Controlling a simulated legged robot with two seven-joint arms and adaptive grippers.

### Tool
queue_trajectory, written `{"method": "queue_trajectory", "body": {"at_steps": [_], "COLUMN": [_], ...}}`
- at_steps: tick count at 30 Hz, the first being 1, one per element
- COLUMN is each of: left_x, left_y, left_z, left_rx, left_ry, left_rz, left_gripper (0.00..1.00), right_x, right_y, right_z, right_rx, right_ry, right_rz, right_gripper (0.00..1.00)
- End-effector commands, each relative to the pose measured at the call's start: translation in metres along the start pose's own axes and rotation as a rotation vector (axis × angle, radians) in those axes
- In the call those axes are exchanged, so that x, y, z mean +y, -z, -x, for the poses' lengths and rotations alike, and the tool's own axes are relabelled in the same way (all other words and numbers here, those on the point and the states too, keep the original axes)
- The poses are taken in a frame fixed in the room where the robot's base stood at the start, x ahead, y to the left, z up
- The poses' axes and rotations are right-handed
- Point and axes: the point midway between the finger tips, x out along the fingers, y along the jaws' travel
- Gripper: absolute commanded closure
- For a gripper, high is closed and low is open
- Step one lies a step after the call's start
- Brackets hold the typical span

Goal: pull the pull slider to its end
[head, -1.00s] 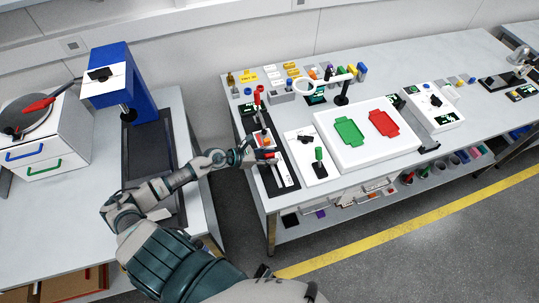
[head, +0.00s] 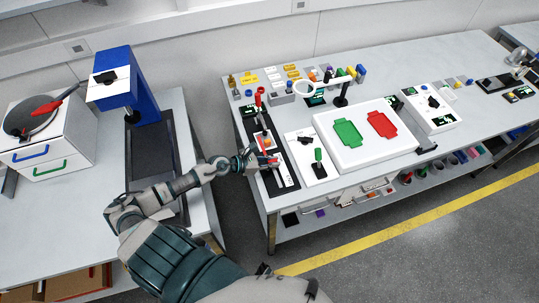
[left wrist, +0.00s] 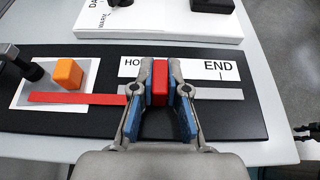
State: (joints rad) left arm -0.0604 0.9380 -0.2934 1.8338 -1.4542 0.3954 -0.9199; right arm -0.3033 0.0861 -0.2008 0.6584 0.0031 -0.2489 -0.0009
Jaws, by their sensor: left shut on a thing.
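The pull slider's red handle (left wrist: 159,82) stands upright between the blue-padded fingers of my left gripper (left wrist: 160,95) in the left wrist view. The gripper is shut on it. The handle sits on a grey track (left wrist: 215,95) on a black board (left wrist: 250,120), just left of the "END" mark, with some track showing beyond it. A flat red strip (left wrist: 75,98) lies along the track on the left. In the head view my left gripper (head: 264,160) is at the black board's left side and partly hides the slider. My right gripper is not seen.
An orange block (left wrist: 68,73) stands on the board beside the red strip. A white panel with a black knob and a green-handled lever (head: 318,155) is to the right. A white tray with green and red shapes (head: 340,160) lies further right.

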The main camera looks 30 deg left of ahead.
Motion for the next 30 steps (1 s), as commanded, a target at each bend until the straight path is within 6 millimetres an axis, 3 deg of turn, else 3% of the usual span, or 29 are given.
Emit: {"method": "queue_trajectory", "body": {"at_steps": [1,3,9,14,23,24,26,30], "left_x": [-0.015,-0.031,-0.067,-0.079,-0.081,-0.081,-0.081,-0.08], "left_y": [-0.01,-0.011,-0.009,-0.006,-0.004,-0.004,-0.004,-0.003], "left_z": [0.003,0.003,0.002,0.0,-0.001,-0.001,-0.001,-0.001], "left_rx": [-0.003,-0.004,-0.004,-0.006,-0.008,-0.007,-0.007,-0.004], "left_ry": [0.007,0.007,0.006,0.005,0.006,0.006,0.006,0.006], "left_rz": [0.006,0.006,0.005,0.002,0.003,0.003,0.003,0.003], "left_gripper": [1.0,1.0,1.0,1.0,1.0,0.79,0.64,0.6], "right_x": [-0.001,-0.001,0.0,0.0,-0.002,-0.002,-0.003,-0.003], "right_y": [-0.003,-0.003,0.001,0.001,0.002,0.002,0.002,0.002], "right_z": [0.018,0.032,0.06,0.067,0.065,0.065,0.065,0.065], "right_rx": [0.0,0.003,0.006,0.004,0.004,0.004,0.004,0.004], "right_ry": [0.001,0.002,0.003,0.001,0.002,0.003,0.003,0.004], "right_rz": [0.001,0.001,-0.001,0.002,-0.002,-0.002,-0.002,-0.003], "right_gripper": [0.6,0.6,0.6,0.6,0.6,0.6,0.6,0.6]}}
